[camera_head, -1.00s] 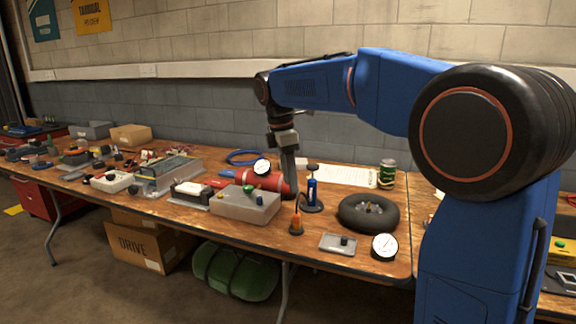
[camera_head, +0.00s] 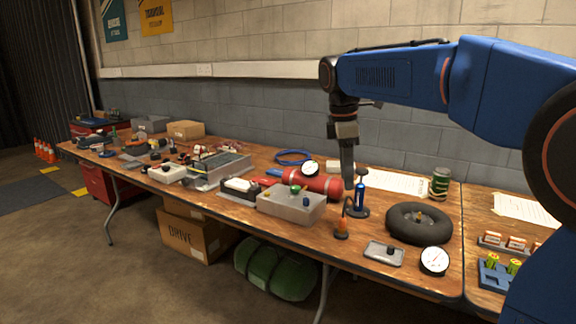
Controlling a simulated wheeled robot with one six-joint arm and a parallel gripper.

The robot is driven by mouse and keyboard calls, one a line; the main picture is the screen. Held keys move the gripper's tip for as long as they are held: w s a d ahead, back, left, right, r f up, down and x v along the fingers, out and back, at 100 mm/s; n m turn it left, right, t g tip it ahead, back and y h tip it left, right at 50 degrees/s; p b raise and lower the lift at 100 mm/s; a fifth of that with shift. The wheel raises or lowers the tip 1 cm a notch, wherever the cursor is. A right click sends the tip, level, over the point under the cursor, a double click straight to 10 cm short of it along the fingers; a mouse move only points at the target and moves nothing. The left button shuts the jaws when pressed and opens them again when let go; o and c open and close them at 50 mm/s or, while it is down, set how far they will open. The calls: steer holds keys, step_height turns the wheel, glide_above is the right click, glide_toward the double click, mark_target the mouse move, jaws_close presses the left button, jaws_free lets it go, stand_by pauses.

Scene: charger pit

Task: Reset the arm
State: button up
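My gripper (camera_head: 347,172) hangs pointing down at the end of my blue arm, above the right half of the long wooden workbench (camera_head: 150,191). In the picture it is beside the right end of a red cylinder (camera_head: 318,184) and just above a blue hand pump (camera_head: 360,196). Nothing clearly shows between its fingers. The fingertips are small and seen edge-on, so I cannot tell whether they are open or shut.
A grey box (camera_head: 290,208), an orange-tipped tool (camera_head: 341,228), a small wheel (camera_head: 419,223), a gauge (camera_head: 434,261) and a green can (camera_head: 440,183) crowd the bench near my gripper. A cardboard box (camera_head: 190,234) and a green bag (camera_head: 275,270) lie underneath.

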steer(key=s+d+f+m+t, duration=0.1)
steer(key=s+f+m, duration=0.4)
steer(key=s, duration=0.5)
steer(key=s+d+f+m+t+y, duration=0.1)
steer(key=s+d+f+m+t, duration=0.1)
steer(key=s+d+f+m, duration=0.2)
steer(key=s+d+f+m+t, duration=0.1)
steer(key=s+d+f+m, duration=0.2)
steer(key=s+f+m, duration=0.4)
steer(key=s+f, duration=0.4)
steer(key=s, duration=0.5)
steer(key=shift+s+y, duration=0.15)
steer(key=shift+y, duration=0.15)
